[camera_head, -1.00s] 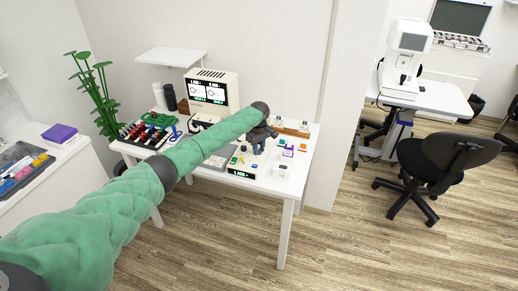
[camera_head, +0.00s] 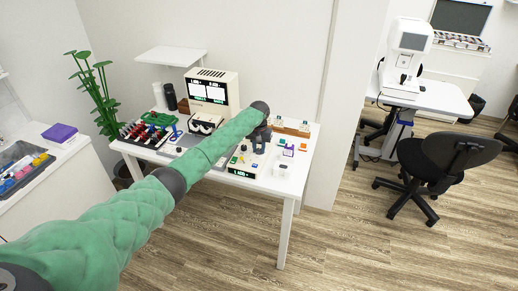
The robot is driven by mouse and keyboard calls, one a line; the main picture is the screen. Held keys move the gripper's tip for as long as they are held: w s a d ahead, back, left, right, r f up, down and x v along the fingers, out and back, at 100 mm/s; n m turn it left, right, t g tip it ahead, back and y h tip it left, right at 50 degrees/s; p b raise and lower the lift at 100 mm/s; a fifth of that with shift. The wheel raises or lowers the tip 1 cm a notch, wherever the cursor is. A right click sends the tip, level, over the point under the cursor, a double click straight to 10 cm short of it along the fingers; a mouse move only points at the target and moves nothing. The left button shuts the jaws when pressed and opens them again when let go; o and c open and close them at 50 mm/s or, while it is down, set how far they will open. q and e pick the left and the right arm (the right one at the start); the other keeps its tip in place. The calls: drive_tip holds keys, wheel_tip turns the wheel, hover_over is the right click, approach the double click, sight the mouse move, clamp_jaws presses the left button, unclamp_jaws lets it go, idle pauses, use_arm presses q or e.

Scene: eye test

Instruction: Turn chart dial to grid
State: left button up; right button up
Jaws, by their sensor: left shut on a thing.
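The control box (camera_head: 240,173) stands at the front of the white table, with coloured knobs on top and a small lit display (camera_head: 241,174) on its front. My left gripper (camera_head: 257,148) points down over the back right of this box, shut on what seems to be the chart dial, which its fingers hide. My right gripper is out of view.
A tray of coloured lenses (camera_head: 147,132) and dark bottles (camera_head: 171,97) stand at the left of the table (camera_head: 288,205). Small coloured blocks (camera_head: 288,151) lie right of the box. A black chair (camera_head: 440,165) stands further right, with open floor between.

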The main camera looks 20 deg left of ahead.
use_arm(q)
drive_tip(key=shift+m, duration=0.9)
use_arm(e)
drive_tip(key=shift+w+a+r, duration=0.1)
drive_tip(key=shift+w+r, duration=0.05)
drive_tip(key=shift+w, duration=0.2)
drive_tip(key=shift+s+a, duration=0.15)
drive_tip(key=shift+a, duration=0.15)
